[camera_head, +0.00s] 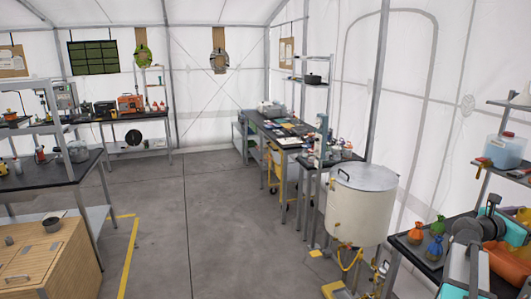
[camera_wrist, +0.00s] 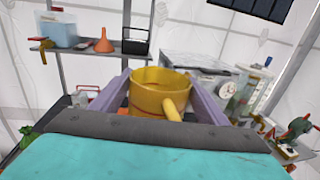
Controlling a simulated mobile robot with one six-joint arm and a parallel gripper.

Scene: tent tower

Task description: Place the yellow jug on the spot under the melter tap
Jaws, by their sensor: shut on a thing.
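The yellow jug (camera_wrist: 155,97) is upright between the two purple fingers of my gripper (camera_wrist: 160,77) in the wrist view. The gripper is shut on it, and its handle points toward the camera. The jug's base is hidden behind the grey and teal parts of my gripper. The melter (camera_head: 360,205) is the large cream drum with a grey lid in the head view, right of centre. Small yellow parts show low on its front, but I cannot clearly make out the tap or the spot under it. I cannot make out the jug surely in the head view.
A blue-white container (camera_head: 503,150) sits on a shelf above. A wooden cabinet (camera_head: 50,260) stands at front left. The grey floor (camera_head: 190,220) between is open.

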